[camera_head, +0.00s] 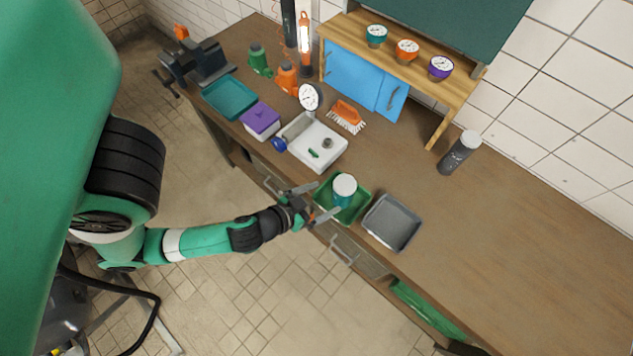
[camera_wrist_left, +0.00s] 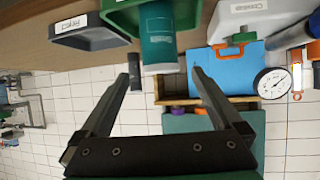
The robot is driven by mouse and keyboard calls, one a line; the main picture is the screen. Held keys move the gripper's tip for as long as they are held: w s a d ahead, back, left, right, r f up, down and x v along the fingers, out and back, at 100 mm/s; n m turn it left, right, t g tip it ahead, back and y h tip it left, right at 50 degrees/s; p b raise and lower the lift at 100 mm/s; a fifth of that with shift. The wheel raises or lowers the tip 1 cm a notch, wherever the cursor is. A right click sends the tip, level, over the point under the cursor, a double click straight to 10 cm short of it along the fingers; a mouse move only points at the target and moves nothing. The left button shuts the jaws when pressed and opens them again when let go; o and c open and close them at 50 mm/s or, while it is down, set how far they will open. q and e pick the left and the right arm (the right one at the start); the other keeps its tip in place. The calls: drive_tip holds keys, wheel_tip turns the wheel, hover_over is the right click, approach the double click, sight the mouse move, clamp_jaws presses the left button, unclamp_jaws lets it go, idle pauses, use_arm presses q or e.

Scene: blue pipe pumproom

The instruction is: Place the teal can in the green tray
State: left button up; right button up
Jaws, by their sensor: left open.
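The teal can (camera_head: 343,194) with a pale top stands upright inside the green tray (camera_head: 362,207) near the front edge of the bench. In the left wrist view the picture is upside down; the teal can (camera_wrist_left: 157,36) shows against the green tray (camera_wrist_left: 118,16). My left gripper (camera_head: 316,200) is open and empty at the tray's front left side. Its fingers point toward the can, one on each side in the left wrist view (camera_wrist_left: 165,78), with the can just beyond the tips. My right gripper is in no view.
A grey tray (camera_head: 392,222) sits right beside the green one. A white bin (camera_head: 318,151) is behind to the left, with a purple-lidded box (camera_head: 260,120) and teal tray (camera_head: 230,97) farther left. The right bench is clear.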

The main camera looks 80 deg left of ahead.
use_arm(q)
drive_tip(key=shift+v, duration=1.1)
drive_tip(key=w+d+r+t+h, duration=0.1)
drive_tip(key=w+d+r+t, duration=0.3)
drive_tip(key=w+r, duration=0.95)
drive_tip(key=w+d+r+m+t+h, duration=0.1)
drive_tip(key=w+d+r+t, duration=0.1)
drive_tip(key=w+r, duration=0.4)
drive_tip(key=w+d+r+t+h, duration=0.1)
drive_tip(key=w+r+t, duration=0.2)
drive_tip(key=r, duration=0.6)
drive_tip(key=s+d+r+m+t+h, duration=0.1)
drive_tip(key=r+m+t+h, duration=0.1)
drive_tip(key=r, duration=0.8)
drive_tip(key=s+d+r+m+t+h, duration=0.1)
drive_tip(key=s+d+r+m+t, duration=0.1)
drive_tip(key=r, duration=0.9)
drive_tip(key=s+d+r+m+t+h, duration=0.2)
drive_tip(key=r+t, duration=0.2)
drive_tip(key=r, duration=0.6)
drive_tip(key=shift+r+h, duration=0.3)
drive_tip(key=shift+r, duration=0.1)
drive_tip(key=shift+r, duration=0.1)
